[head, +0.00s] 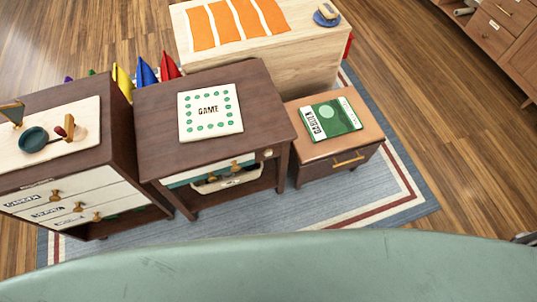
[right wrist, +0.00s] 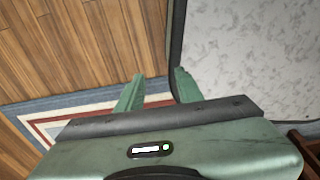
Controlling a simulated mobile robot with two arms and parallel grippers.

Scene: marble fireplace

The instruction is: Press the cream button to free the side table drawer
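The dark wood side table (head: 250,95) stands in the middle of the head view. A small cream button (head: 267,154) is on its front, right of the drawer (head: 209,172), which has a pale and teal front. I cannot tell if the drawer is fully shut. My right gripper (right wrist: 159,74) shows in the right wrist view with its two green fingers apart and nothing between them. It is over the floor and rug edge, and the button is not seen there. My left gripper is not in view.
A game board (head: 209,111) lies on the side table. A drawer cabinet (head: 88,185) stands left, a low table with a green book (head: 331,119) right, and a light wood table (head: 285,55) behind. A striped rug (head: 330,210) lies in front.

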